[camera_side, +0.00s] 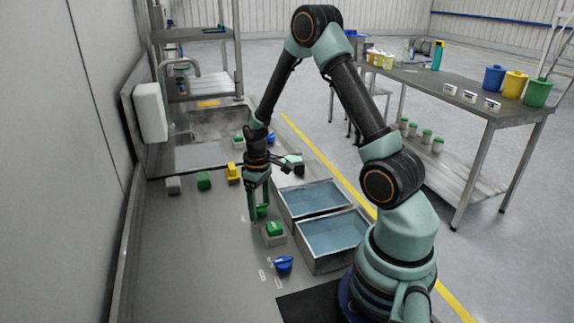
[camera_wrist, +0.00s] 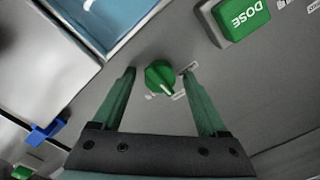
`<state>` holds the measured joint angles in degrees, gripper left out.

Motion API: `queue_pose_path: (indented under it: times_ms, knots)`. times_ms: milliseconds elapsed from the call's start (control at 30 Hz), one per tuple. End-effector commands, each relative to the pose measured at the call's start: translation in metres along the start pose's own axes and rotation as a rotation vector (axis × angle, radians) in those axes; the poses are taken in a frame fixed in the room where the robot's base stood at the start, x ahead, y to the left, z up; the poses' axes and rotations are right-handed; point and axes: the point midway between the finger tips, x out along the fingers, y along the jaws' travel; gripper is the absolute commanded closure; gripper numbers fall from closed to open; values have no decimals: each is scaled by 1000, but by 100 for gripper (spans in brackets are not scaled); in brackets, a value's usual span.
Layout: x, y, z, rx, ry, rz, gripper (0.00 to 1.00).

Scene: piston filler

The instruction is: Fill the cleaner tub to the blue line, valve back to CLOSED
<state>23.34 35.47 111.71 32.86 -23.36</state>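A green valve knob (camera_wrist: 157,72) with a white pointer mark sits on the grey bench surface in the wrist view. Its pointer aims down and slightly right, near small labels I cannot read. My gripper (camera_wrist: 158,76) is open, with one green finger on each side of the knob and visible gaps to it. In the side view my gripper (camera_side: 258,215) points down at the bench, and the knob (camera_side: 262,210) shows partly behind the fingers. A green DOSE button (camera_wrist: 240,16) is at the upper right of the wrist view. I cannot identify the cleaner tub or its blue line.
Two metal basins with blue contents, a rear one (camera_side: 287,205) and a front one (camera_side: 318,262), stand right of my gripper. The green-topped button box (camera_side: 275,232) and a blue item (camera_side: 284,264) are nearer the camera.

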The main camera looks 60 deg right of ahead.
Motion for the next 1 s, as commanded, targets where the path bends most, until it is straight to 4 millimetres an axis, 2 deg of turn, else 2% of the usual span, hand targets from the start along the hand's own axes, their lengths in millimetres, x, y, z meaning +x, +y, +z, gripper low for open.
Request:
queue_pose_path:
  times_ms: [233,367,467,800,1000]
  knots:
    - [-1,0,0,0,1,0,24]
    - [-10,0,-1,0,4,2,24]
    - [-24,0,-1,0,5,2,24]
    - [-92,0,-1,0,6,2,24]
    - [-115,0,0,0,2,1,24]
